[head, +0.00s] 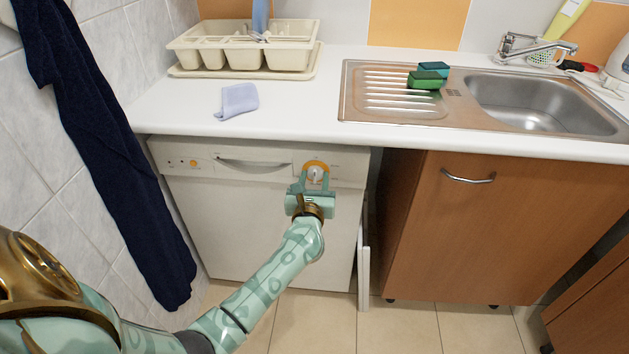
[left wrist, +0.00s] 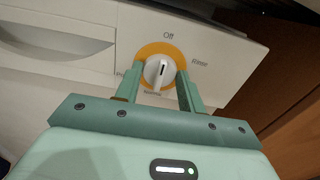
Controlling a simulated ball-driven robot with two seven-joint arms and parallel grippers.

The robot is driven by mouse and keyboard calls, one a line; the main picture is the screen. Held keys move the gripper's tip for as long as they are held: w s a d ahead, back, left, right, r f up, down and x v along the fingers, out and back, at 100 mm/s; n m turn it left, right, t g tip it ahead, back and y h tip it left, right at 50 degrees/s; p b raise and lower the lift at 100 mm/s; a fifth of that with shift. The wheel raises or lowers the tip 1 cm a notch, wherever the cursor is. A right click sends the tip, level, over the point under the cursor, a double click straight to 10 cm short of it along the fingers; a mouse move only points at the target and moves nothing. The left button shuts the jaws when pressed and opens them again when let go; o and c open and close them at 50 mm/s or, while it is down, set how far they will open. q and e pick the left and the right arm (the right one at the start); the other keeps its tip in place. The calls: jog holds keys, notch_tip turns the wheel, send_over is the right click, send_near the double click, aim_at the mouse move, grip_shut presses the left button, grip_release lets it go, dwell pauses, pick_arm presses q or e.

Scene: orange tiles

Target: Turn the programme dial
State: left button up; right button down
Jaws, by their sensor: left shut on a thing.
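The programme dial (head: 315,172) is a white knob on an orange ring at the right of the dishwasher's front panel. My right gripper is not in view.
The white dishwasher (head: 265,235) stands under a white worktop (head: 290,105) with a folded cloth (head: 237,100) and dish rack (head: 245,45). A dark towel (head: 110,150) hangs at left. A brown cabinet (head: 500,230) stands at right. A narrow white panel (head: 364,260) stands beside the dishwasher.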

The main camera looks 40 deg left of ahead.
pick_arm(q)
jog(key=shift+f, duration=0.1)
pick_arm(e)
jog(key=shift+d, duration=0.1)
pick_arm(q)
jog(key=o, duration=0.9)
jog(key=shift+o, duration=0.2)
jog(key=shift+s+d, duration=0.2)
jog(key=shift+s, duration=0.05)
jog(key=p+v, duration=0.3)
jog(key=v, duration=1.2)
jog(key=shift+s, duration=0.35)
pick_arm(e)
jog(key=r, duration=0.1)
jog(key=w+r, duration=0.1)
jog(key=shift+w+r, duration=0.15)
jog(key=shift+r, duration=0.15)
